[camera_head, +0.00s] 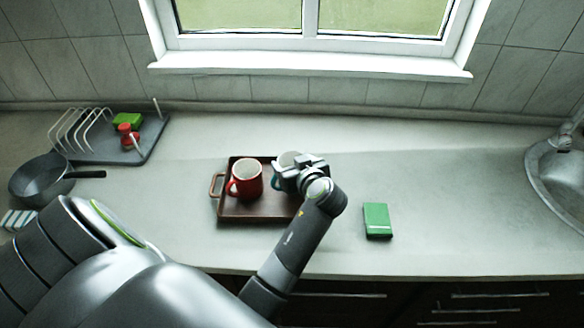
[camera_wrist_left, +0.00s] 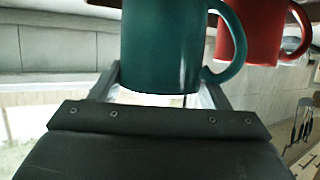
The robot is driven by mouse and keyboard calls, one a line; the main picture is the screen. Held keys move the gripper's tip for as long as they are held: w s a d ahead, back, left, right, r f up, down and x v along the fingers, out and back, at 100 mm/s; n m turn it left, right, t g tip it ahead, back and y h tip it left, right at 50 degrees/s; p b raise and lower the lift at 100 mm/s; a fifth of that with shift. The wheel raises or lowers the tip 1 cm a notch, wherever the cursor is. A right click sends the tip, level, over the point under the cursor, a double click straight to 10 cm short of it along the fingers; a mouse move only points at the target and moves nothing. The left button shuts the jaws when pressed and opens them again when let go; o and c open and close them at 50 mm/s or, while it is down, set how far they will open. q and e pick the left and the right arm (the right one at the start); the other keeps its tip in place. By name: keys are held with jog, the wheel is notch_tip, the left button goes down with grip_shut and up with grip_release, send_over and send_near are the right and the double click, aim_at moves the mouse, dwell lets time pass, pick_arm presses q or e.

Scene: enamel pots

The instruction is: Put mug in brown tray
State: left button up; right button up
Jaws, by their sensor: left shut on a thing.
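A brown tray (camera_head: 255,210) with side handles lies on the counter in the head view. A red mug (camera_head: 246,179) stands in its left part; it also shows in the left wrist view (camera_wrist_left: 262,30). A teal mug (camera_head: 280,175) is at the tray's right part, partly hidden behind my left gripper (camera_head: 297,165). In the left wrist view the teal mug (camera_wrist_left: 172,45) fills the space between the fingers, and my left gripper is shut on it. I cannot tell whether the teal mug touches the tray floor. My right gripper is not in view.
A green box (camera_head: 377,220) lies right of the tray. A sink (camera_head: 560,170) is at the far right. A dark pan (camera_head: 42,180) and a dish rack (camera_head: 110,140) with green and red items stand at the left. The counter behind the tray is clear.

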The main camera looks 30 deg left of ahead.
pick_arm(q)
notch_tip(320, 180, down, 3)
jog(key=shift+r, duration=0.15)
jog(key=shift+f, duration=0.2)
jog(key=o, duration=1.2)
jog(key=shift+r, duration=0.1)
jog(key=shift+c, duration=0.2)
